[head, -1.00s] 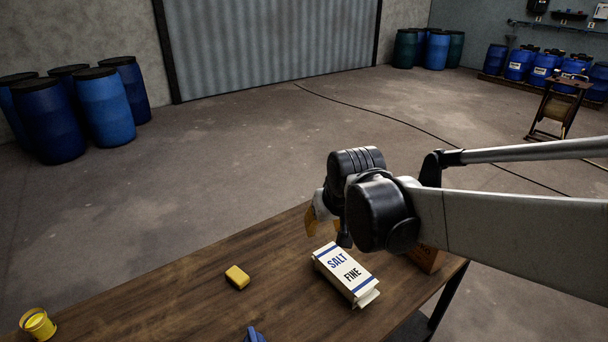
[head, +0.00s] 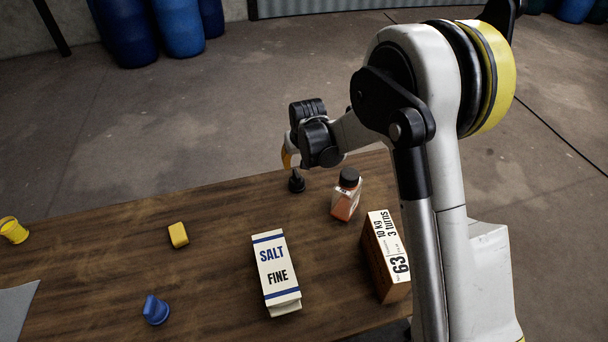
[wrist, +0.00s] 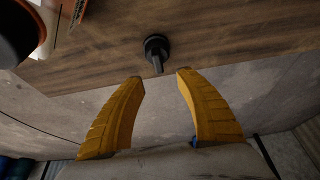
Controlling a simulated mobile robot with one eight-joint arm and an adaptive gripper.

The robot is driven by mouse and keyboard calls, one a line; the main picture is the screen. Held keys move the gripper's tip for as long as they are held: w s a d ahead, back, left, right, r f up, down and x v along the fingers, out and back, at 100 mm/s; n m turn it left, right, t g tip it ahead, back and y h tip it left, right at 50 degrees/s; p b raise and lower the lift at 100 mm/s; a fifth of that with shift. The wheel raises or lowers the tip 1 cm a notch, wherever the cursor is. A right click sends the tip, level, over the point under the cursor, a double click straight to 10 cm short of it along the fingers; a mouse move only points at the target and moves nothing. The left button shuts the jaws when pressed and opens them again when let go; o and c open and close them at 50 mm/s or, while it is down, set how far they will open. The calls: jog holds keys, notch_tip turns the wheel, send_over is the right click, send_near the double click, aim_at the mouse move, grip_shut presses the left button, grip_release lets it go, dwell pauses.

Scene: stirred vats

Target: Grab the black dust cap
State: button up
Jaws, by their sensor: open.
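The black dust cap (head: 296,183) stands on the wooden table near its far edge, left of the bottle in the head view. In the wrist view the dust cap (wrist: 157,48) shows a round base and a narrow grip tab. My gripper (wrist: 160,75) is open and empty, its two yellow fingers pointing toward the cap. The cap lies just beyond the fingertips in the picture, roughly centred between them. In the head view my gripper (head: 288,158) is close to the cap at its upper left, with the fingers partly hidden by the wrist.
A bottle with a black lid (head: 345,195) stands right of the cap; a salt carton (head: 275,272) and a brown box (head: 385,255) are nearer. A yellow block (head: 178,235), blue cap (head: 156,310) and yellow cap (head: 13,230) lie left. The table between is clear.

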aim_at(297, 173)
jog(key=b+x, duration=0.1)
jog(key=x, duration=0.3)
jog(key=shift+a+f, duration=0.2)
jog(key=b+x, duration=0.1)
jog(key=x, duration=0.2)
jog(key=b+x, duration=0.1)
jog(key=x, duration=0.1)
jog(key=shift+d+f+b, duration=0.3)
jog(key=shift+b, duration=0.05)
jog(key=shift+r, duration=0.1)
jog(key=shift+c, duration=0.8)
grip_shut()
